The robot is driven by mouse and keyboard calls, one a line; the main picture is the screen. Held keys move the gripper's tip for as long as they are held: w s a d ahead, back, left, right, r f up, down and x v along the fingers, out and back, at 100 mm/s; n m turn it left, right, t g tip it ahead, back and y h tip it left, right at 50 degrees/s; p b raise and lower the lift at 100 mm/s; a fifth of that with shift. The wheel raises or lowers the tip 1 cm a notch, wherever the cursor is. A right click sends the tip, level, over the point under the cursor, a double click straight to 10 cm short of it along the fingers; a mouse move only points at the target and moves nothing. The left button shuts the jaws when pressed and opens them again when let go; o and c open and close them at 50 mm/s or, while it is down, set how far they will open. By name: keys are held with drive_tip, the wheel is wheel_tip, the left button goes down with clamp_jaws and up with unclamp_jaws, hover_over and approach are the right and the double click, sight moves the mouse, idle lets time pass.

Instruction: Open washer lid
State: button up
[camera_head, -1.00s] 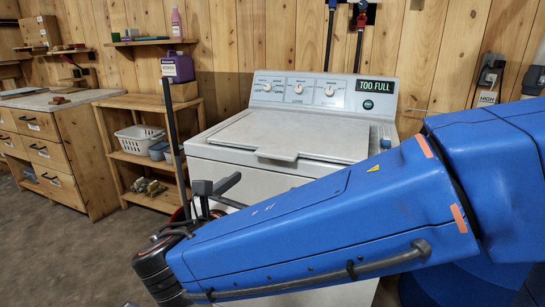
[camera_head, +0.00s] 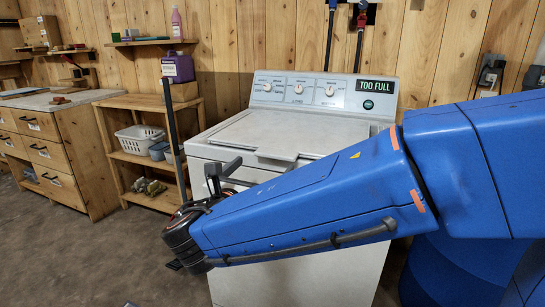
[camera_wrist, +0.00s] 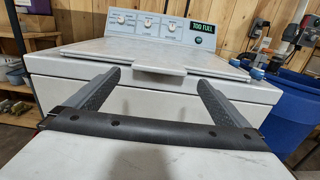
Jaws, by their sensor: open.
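The white top-loading washer (camera_head: 330,206) stands against the plank wall. Its lid (camera_head: 283,130) lies flat and closed on top, with a handle lip at the front edge. The lid (camera_wrist: 165,54) and its front lip also show in the wrist view, ahead of my gripper. My gripper (camera_wrist: 154,82) is open and empty, with its two fingers pointing at the washer's upper front. The lip appears between and beyond the fingertips, with no visible contact. In the head view my gripper (camera_head: 222,174) is at the washer's front left, partly hidden by my arm.
A wooden shelf (camera_head: 133,104) with a white basket (camera_head: 139,138) stands left of the washer. A purple jug (camera_head: 178,68) sits on it. A drawer cabinet (camera_head: 45,156) is farther left. A blue barrel (camera_wrist: 291,118) stands at right. Floor at left is clear.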

sight(273, 155)
drive_tip(key=shift+x, duration=4.2)
drive_tip(key=c, duration=1.2)
drive_tip(key=shift+r, duration=0.1)
